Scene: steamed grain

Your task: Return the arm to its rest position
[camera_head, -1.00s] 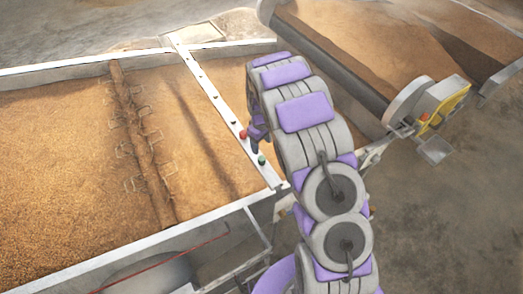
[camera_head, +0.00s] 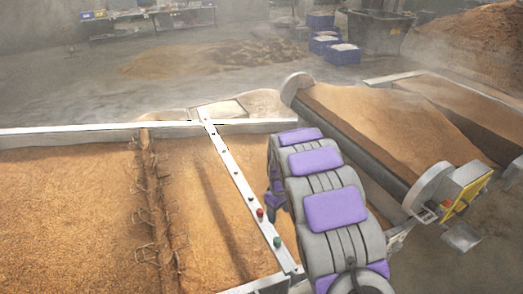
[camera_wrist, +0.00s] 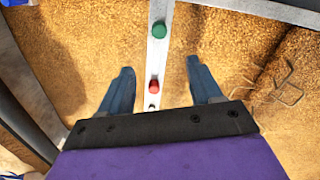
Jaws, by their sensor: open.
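My gripper (camera_wrist: 158,82) shows in the wrist view with its two blue-grey fingers spread apart and nothing between them. It hangs over a pale metal rail that carries a green button (camera_wrist: 159,29) and a red button (camera_wrist: 154,86). In the head view my grey and purple arm arches up at the right of centre. Part of the gripper (camera_head: 273,207) shows beside the arm near the rail, mostly hidden by it. The red button (camera_head: 260,213) and green button (camera_head: 277,242) show just left of the arm.
The metal rail (camera_head: 232,165) crosses the grain bed (camera_head: 75,205). A metal rake shaft (camera_head: 152,205) with bent tines lies in the grain at left. A conveyor (camera_head: 350,160) with a yellow-sided box (camera_head: 462,190) stands at right. Blue crates (camera_head: 343,53) and open floor lie beyond.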

